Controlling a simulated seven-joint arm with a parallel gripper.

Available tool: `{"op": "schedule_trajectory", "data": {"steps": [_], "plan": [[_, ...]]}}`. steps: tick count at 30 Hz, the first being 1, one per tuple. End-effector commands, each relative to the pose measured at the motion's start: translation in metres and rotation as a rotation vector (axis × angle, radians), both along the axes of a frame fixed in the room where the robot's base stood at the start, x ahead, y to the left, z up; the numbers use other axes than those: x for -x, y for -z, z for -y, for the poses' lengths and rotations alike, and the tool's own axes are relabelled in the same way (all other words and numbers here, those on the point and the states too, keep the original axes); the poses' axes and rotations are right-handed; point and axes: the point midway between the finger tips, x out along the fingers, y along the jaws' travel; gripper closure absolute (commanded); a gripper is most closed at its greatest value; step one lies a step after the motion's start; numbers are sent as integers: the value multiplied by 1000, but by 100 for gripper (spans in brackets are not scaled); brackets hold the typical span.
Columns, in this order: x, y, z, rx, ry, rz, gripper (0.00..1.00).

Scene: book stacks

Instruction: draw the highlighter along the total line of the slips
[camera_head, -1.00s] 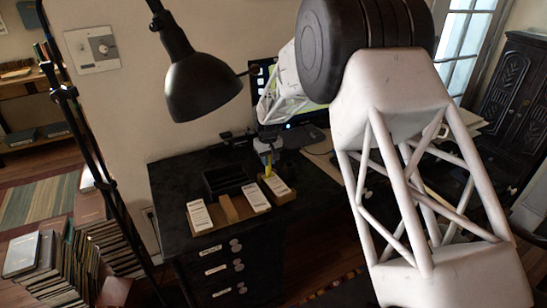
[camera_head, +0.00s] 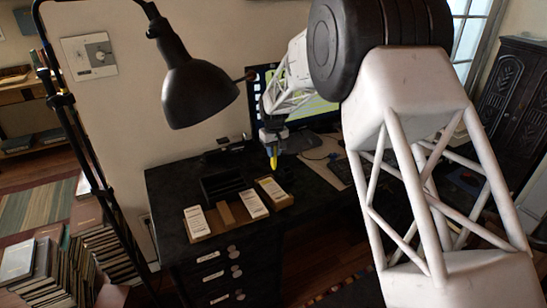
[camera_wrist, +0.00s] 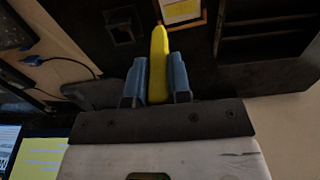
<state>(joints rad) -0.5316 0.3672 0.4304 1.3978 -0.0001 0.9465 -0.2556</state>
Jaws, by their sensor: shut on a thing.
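My gripper (camera_head: 273,143) is shut on the yellow highlighter (camera_head: 273,160), which points down above the desk. In the wrist view the highlighter (camera_wrist: 158,62) sits between the two blue fingers of my gripper (camera_wrist: 159,78). Three white slips lie on wooden blocks: the left slip (camera_head: 196,221), the middle slip (camera_head: 254,203) and the right slip (camera_head: 272,188). The highlighter's tip is just above the far end of the right slip, apparently clear of it. One slip (camera_wrist: 183,10) shows at the top of the wrist view, with a yellow band on it. The total lines are too small to read.
A black open tray (camera_head: 223,184) stands behind the slips on the dark desk (camera_head: 165,190). A black lamp (camera_head: 198,90) hangs at the left front.

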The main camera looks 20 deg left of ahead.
Motion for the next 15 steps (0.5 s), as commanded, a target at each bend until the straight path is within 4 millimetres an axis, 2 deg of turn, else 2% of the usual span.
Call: {"op": "schedule_trajectory", "data": {"steps": [6, 15], "plan": [[-1, -20, 0, -1, 0, 2, 100], [0, -28, 0, 0, 0, 0, 100]]}}
